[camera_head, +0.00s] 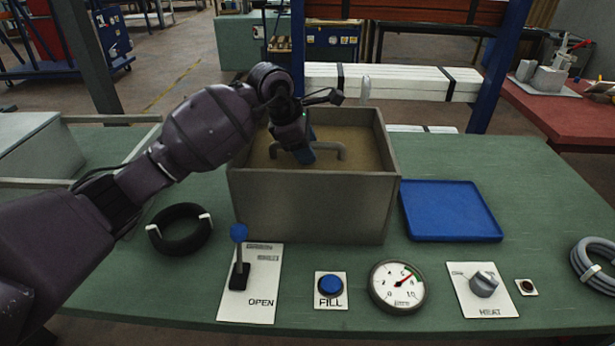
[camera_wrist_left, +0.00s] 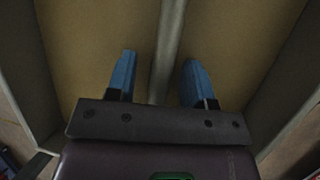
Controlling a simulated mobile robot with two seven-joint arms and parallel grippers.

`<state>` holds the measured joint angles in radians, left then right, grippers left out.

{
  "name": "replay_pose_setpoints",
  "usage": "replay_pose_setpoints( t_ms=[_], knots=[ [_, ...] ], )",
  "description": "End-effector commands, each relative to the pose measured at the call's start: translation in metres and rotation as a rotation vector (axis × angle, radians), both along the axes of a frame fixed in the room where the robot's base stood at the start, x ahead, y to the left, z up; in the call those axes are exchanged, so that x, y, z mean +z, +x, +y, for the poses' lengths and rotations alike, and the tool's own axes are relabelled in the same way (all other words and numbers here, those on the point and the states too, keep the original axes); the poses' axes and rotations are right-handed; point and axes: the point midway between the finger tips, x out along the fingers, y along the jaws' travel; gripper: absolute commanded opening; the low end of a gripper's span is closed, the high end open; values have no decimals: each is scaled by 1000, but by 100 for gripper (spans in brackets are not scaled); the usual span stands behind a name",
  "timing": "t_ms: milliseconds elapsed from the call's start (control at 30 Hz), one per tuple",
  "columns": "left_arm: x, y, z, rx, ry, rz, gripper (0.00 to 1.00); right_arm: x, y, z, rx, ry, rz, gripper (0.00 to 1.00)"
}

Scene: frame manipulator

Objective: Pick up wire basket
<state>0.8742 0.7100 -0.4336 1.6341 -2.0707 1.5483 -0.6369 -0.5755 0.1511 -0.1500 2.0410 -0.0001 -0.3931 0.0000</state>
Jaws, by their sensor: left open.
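A grey box-shaped tank (camera_head: 315,208) stands on the green table with a flat brownish surface (camera_head: 365,145) inside. A grey bar handle (camera_head: 328,145) rises from that surface; the wire mesh of a basket cannot be made out. My left gripper (camera_head: 302,154) reaches into the tank from above at the handle's left part. In the left wrist view its two blue fingers (camera_wrist_left: 158,78) are open, with a grey bar (camera_wrist_left: 168,45) running between them. No grip on it is visible. My right gripper is not in view.
A blue tray (camera_head: 450,211) lies right of the tank. In front are a blue-knobbed lever (camera_head: 239,255), a FILL button (camera_head: 330,286), a gauge (camera_head: 397,287) and a HEAT knob (camera_head: 483,284). A black coil (camera_head: 180,229) lies left, a grey hose coil (camera_head: 597,265) right.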

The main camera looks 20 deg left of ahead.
Motion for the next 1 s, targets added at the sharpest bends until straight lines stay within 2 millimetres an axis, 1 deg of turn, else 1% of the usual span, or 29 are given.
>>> replay_pose_setpoints(
  t_ms=[567, 600, 867, 900, 1000],
  knots=[
    [-4, 0, 0, 0, 0, 0, 48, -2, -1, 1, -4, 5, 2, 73],
    [-4, 0, 0, 0, 0, 0, 46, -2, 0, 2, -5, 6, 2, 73],
    [-4, 0, 0, 0, 0, 0, 6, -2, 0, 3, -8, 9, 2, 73],
    [-4, 0, 0, 0, 0, 0, 0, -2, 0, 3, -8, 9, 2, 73],
    [-4, 0, 0, 0, 0, 1, 0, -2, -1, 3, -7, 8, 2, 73]
  ],
)
